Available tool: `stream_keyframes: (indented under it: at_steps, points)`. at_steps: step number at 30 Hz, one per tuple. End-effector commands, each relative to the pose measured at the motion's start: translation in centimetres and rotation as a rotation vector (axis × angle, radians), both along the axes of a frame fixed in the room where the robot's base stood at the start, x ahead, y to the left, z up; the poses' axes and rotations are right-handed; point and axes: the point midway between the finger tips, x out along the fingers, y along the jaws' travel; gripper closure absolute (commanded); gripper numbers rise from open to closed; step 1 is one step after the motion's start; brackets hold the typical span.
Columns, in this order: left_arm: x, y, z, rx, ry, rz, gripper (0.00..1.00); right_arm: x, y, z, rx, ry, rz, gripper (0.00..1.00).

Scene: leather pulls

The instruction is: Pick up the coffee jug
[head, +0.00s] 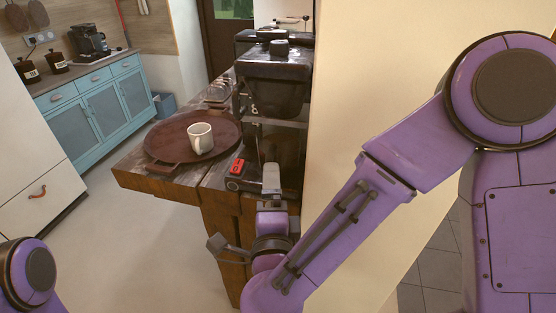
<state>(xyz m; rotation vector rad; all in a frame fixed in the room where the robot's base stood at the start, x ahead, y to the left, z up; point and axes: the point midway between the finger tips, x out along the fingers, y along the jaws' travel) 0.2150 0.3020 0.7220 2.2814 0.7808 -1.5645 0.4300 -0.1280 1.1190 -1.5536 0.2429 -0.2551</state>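The coffee jug (280,146) appears as a dark, glassy shape under the brew head of a black coffee machine (275,66) at the table's right end. Its outline is hard to separate from the machine, and its lower part is partly hidden by my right gripper. My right gripper (271,180) is low in front of the machine's base, pointing at the jug. Whether it touches the jug, and whether its fingers are open or shut, I cannot tell. Of my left arm only a purple joint shows at the lower left; its gripper is out of view.
A round brown tray (165,151) with a white mug (200,138) is left of the machine on the wooden table (135,174). A red switch (237,167) is at the machine's base. A pale wall (345,110) stands close on the right. The floor at left is clear.

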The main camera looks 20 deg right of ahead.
Motion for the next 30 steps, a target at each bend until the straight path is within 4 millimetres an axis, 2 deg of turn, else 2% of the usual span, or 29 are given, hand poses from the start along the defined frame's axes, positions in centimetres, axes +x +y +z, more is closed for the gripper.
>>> stream_keyframes:
  at_steps: [1,3,8,12,15,18,24,26,30]
  points:
    - [0.0,0.0,-2.1,0.000,0.000,0.000,0.57,0.4,-0.2,-1.0,0.007,-0.003,-0.001,0.00]
    - [0.0,0.0,-0.3,0.000,0.000,0.000,0.57,1.7,-0.5,0.3,0.002,0.003,-0.001,0.00]
    - [0.1,0.0,0.4,0.000,-0.002,0.000,0.57,3.3,-1.0,0.2,0.000,0.003,0.000,0.00]
    - [0.1,0.0,2.2,0.000,-0.002,0.000,0.57,5.8,-1.4,0.1,-0.001,0.006,0.000,0.00]
    - [0.1,0.0,2.7,0.000,-0.002,0.000,0.57,7.3,-1.8,-0.2,0.000,0.004,0.000,0.00]
    - [0.1,0.0,2.8,0.000,-0.002,0.000,0.57,8.1,-2.0,-0.4,-0.002,0.004,0.002,0.00]
    - [0.1,0.0,2.7,0.000,-0.002,0.000,0.57,8.2,-2.0,-0.6,-0.002,0.003,0.003,0.00]
    - [0.1,0.0,2.7,0.000,-0.002,0.000,0.57,8.2,-2.0,-0.6,-0.002,0.003,0.003,0.20]
    - [0.1,0.0,2.7,0.000,-0.002,0.000,0.57,8.2,-2.0,-0.6,-0.002,0.003,0.003,0.65]
